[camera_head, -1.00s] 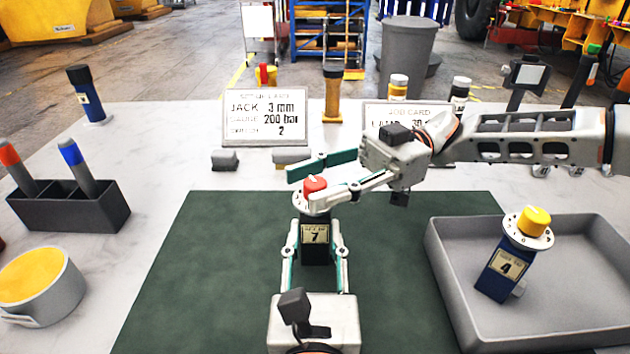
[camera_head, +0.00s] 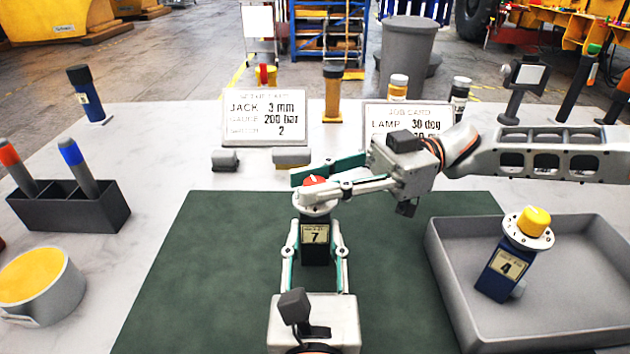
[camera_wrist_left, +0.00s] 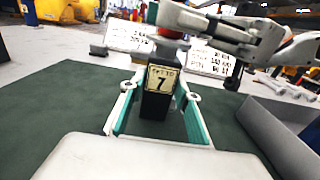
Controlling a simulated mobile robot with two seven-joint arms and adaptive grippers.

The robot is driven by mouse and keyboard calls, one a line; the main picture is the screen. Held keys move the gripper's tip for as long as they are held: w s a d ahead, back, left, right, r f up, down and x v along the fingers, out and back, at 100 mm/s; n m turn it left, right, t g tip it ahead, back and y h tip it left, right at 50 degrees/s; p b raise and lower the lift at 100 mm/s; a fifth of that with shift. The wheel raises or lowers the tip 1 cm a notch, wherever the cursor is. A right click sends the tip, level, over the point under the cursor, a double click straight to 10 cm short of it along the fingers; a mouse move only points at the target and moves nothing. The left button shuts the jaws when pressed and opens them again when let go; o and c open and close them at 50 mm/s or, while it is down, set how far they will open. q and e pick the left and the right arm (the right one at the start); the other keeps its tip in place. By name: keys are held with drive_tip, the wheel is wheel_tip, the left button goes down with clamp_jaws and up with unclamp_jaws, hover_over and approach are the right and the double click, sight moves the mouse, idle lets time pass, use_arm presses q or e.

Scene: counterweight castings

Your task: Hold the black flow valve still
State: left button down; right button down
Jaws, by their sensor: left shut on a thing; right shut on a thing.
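The black flow valve (camera_head: 316,252) stands upright on the green mat (camera_head: 210,270), with a label reading 7, a pale dial collar and a red knob (camera_head: 313,181) on top. My left gripper (camera_head: 315,240) is shut on its black body from the near side. The left wrist view shows the valve body (camera_wrist_left: 158,103) between the two fingers. My right gripper (camera_head: 318,180) comes in from the right and is shut on the red knob, hiding part of it and of the dial.
A grey tray (camera_head: 440,262) at the right holds a blue valve (camera_head: 497,272) with a yellow knob, labelled 4. A dark holder (camera_head: 75,212) with red- and blue-tipped pens and a yellow-topped round thing (camera_head: 40,285) are at left. Two cards (camera_head: 264,118) stand behind.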

sight(315, 182)
drive_tip(key=shift+s+m+t+y, duration=0.1)
drive_tip(key=shift+m+t+y, duration=0.4)
drive_tip(key=shift+m+t, duration=1.1)
drive_tip(key=shift+t, duration=0.5)
drive_tip(key=c, duration=1.8)
unclamp_jaws()
drive_tip(key=shift+o, duration=0.2)
wheel_tip(315, 182, up, 10)
